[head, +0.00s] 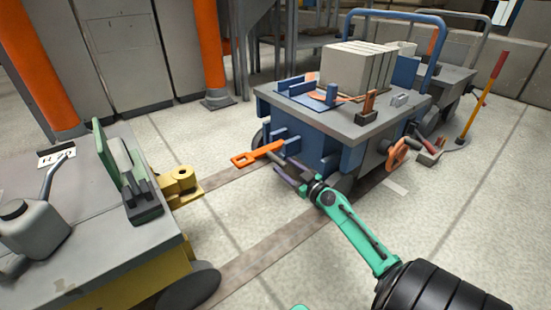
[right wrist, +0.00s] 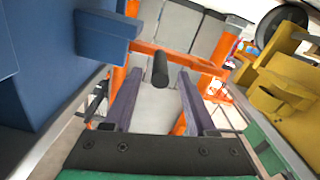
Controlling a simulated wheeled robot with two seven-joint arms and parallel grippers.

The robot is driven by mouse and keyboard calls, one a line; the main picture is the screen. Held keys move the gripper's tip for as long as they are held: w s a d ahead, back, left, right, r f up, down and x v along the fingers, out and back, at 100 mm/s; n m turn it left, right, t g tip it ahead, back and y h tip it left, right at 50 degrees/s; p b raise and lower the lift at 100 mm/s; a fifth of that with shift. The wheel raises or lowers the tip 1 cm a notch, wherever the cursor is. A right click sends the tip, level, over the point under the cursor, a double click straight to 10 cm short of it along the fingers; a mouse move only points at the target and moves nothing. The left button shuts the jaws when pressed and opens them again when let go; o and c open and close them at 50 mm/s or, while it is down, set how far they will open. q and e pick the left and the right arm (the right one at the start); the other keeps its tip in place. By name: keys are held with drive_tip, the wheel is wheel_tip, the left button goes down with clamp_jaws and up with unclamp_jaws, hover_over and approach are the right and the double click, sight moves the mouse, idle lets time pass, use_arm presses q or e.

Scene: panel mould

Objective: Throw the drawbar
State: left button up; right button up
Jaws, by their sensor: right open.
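The orange drawbar (head: 257,153) juts out level from the front of the blue cart (head: 315,151) toward the yellow hitch (head: 181,186) on the left-hand vehicle. Its looped end is apart from the hitch. In the right wrist view the drawbar (right wrist: 182,57) runs across beyond my fingers, and a short black handle (right wrist: 160,68) sticks out from it toward me. My right gripper (head: 284,170) is open beside the drawbar. In the wrist view its purple fingers (right wrist: 158,83) stand either side of the handle's near end, with gaps visible. My left gripper is out of view.
The left-hand vehicle's grey deck (head: 85,240) carries a grey can (head: 35,230) and a green-backed block. Grey boxes (head: 355,70) load the blue cart. Orange posts (head: 208,50) stand behind. The floor between the vehicles is clear, with brown strips.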

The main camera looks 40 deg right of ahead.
sight(268, 153)
drive_tip(key=w, duration=0.5)
drive_tip(key=shift+w+d, duration=0.1)
drive_tip(key=shift+w, duration=0.1)
clamp_jaws()
drive_tip(key=shift+f, duration=0.1)
idle(1.0)
